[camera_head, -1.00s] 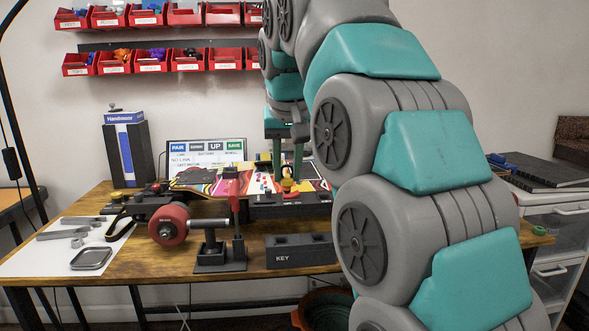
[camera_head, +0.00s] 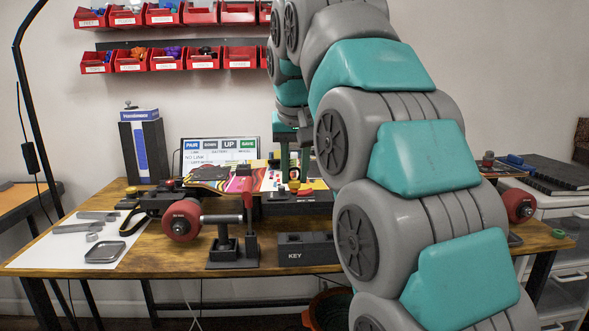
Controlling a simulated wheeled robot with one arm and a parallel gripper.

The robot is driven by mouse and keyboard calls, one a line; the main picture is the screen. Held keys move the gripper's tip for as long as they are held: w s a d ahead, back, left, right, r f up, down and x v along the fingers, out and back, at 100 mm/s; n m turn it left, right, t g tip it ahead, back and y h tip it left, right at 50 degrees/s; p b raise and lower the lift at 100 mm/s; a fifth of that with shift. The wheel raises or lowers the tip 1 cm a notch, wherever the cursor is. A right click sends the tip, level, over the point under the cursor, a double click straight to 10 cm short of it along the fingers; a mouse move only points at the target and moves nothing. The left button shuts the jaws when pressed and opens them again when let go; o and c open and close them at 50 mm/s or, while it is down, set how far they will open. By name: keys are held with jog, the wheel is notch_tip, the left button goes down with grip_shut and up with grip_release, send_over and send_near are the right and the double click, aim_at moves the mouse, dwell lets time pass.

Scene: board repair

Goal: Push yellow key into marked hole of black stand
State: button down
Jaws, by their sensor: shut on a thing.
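The key is upright over a dark fixture beside the colourful skateboard deck. Its lower end and any contact with the fixture are too small to tell. The black stand (camera_head: 319,257), marked KEY, sits at the bench's front edge, nearer the camera than my gripper. The openings in its top are hard to make out, and no hole marking is clear.
A red-wheeled truck (camera_head: 182,221) on a black mount stands left of the black stand. A screen (camera_head: 220,150) is behind the deck. A metal tray (camera_head: 105,252) and grey tools lie on a white sheet at left. Another red wheel (camera_head: 519,205) is at right.

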jog(key=shift+f+b, duration=2.2)
jog(key=shift+f, duration=1.7)
jog(key=shift+f+b, duration=0.5)
jog(key=shift+f, duration=1.2)
dwell(0.9)
jog(key=shift+c, duration=1.4)
grip_release()
jog(key=shift+r, duration=0.25)
